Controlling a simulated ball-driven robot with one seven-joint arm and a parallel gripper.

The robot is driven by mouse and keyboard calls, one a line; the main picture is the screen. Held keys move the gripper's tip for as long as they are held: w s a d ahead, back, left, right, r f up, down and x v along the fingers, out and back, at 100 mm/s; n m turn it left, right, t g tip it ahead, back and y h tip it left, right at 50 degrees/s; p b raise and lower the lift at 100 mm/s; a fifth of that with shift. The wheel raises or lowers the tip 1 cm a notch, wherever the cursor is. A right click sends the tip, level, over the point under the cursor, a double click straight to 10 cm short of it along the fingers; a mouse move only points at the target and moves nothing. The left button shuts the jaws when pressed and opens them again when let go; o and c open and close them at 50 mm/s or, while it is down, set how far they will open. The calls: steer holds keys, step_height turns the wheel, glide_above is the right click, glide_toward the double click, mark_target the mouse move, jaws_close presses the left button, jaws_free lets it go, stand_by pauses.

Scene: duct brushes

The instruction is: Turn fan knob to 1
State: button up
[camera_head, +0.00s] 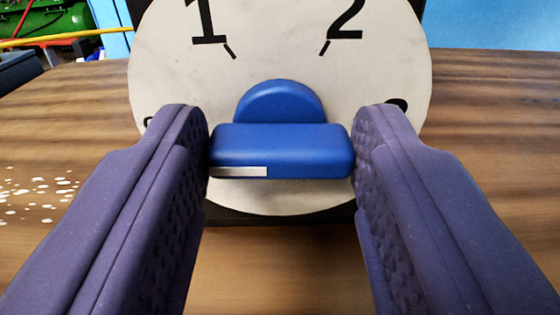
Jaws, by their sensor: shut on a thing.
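The fan knob (282,145) is blue, with a rounded hub behind a wide grip bar. It sits in front of a round off-white dial (280,62). The dial bears a "1" at upper left and a "2" at upper right, each with a short black tick. Other marks at the dial's left and right are mostly hidden behind my fingers. The grip bar lies level, with a pale strip on its front face at the left. My gripper (281,150) is shut on the bar, one purple padded finger touching each end.
The dial is mounted on a black panel (345,212) above a brown wooden surface (490,120). White specks (35,185) lie on the wood at left. Green and yellow items (50,30) and a blue wall (490,25) are behind.

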steer(key=m, duration=0.6)
steer(key=shift+d+f, duration=0.1)
steer(key=shift+d, duration=0.1)
steer(key=m, duration=0.5)
steer(key=shift+f, duration=0.1)
steer(key=shift+m, duration=0.3)
steer(key=shift+s, duration=0.1)
steer(key=o, duration=1.1)
steer(key=shift+c, duration=0.2)
steer(key=s+p, duration=0.3)
steer(key=s, duration=0.4)
steer(key=shift+s, duration=0.4)
